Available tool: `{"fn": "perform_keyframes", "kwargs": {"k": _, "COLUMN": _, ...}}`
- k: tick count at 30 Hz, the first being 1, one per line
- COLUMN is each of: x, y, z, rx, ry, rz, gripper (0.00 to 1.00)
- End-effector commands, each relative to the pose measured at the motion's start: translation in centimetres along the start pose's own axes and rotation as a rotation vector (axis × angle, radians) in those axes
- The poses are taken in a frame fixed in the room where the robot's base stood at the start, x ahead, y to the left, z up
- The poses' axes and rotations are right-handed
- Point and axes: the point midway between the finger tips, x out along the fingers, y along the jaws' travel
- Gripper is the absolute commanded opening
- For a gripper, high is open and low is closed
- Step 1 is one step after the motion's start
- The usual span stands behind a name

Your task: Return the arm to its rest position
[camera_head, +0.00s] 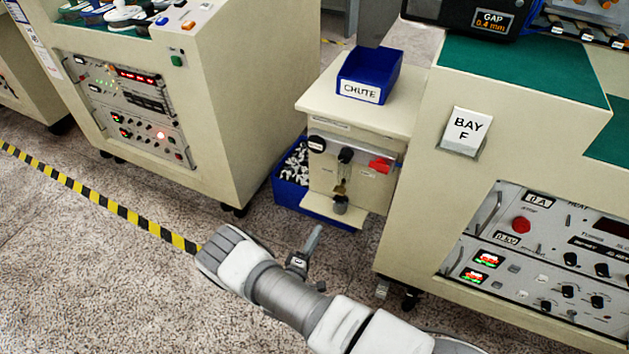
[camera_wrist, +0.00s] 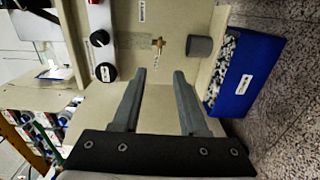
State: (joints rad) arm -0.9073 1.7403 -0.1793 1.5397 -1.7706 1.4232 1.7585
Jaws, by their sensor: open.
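My gripper shows in the wrist view (camera_wrist: 160,85), with two dark fingers apart and nothing between them. In the head view my arm reaches in from the bottom right, and part of my gripper (camera_head: 308,248) shows in front of the small cabinet. The cream cabinet (camera_head: 325,190) has knobs, a red part and a brass fitting on its front. The brass fitting (camera_wrist: 158,43) and a grey cylinder (camera_wrist: 199,47) show beyond my fingertips in the wrist view. I cannot tell the exact gap, but no contact shows.
A blue bin (camera_head: 290,190) with pale pieces stands on the floor by the cabinet. A blue CHUTE tray (camera_head: 368,75) sits on top. The BAY F console (camera_head: 430,190) is to the right, another console (camera_head: 225,110) to the left. Striped tape (camera_head: 100,200) crosses open floor at left.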

Motion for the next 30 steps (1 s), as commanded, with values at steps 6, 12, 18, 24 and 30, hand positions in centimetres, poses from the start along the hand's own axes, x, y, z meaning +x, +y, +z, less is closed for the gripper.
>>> {"fn": "perform_keyframes", "kwargs": {"k": 6, "x": 0.2, "y": 0.4, "z": 0.0, "rx": 0.001, "ry": -0.012, "rz": 0.0, "gripper": 0.42}}
{"fn": "perform_keyframes", "kwargs": {"k": 12, "x": 2.1, "y": 5.0, "z": 0.3, "rx": 0.015, "ry": -0.162, "rz": -0.008, "gripper": 0.42}}
{"fn": "perform_keyframes", "kwargs": {"k": 18, "x": 4.2, "y": 11.8, "z": 2.2, "rx": 0.035, "ry": -0.398, "rz": -0.063, "gripper": 0.42}}
{"fn": "perform_keyframes", "kwargs": {"k": 24, "x": 5.2, "y": 18.1, "z": 4.9, "rx": 0.071, "ry": -0.608, "rz": -0.159, "gripper": 0.42}}
{"fn": "perform_keyframes", "kwargs": {"k": 30, "x": 5.0, "y": 23.8, "z": 8.1, "rx": 0.13, "ry": -0.783, "rz": -0.286, "gripper": 0.42}}
